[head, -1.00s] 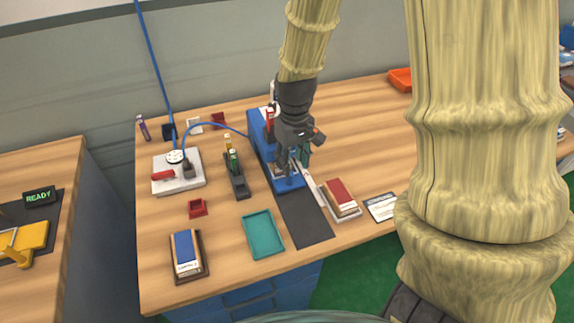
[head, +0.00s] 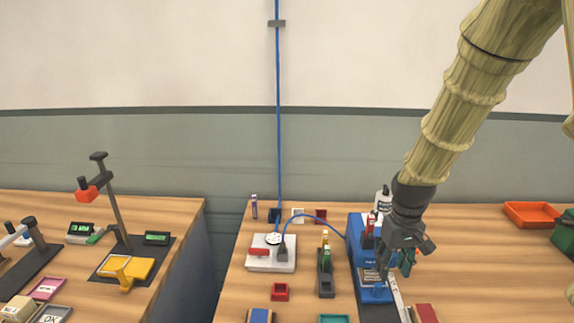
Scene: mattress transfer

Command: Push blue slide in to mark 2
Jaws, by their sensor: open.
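A blue fixture (head: 359,243) stands on the wooden bench in the head view, right of centre. Its front part (head: 375,293) is also blue and low; I cannot tell which piece is the slide, and mark 2 is not readable. My gripper (head: 390,272) is open, pointing down at the right side of the fixture's front. It hides part of the fixture, and I cannot tell whether it touches it. A small teal-green part (head: 407,262) shows beside my fingers.
A white box (head: 266,262) with a red lever and blue cable stands left of the fixture. A dark rack (head: 326,284) with small bottles is between them. A red block (head: 280,291) lies in front. An orange tray (head: 532,214) is at the back right.

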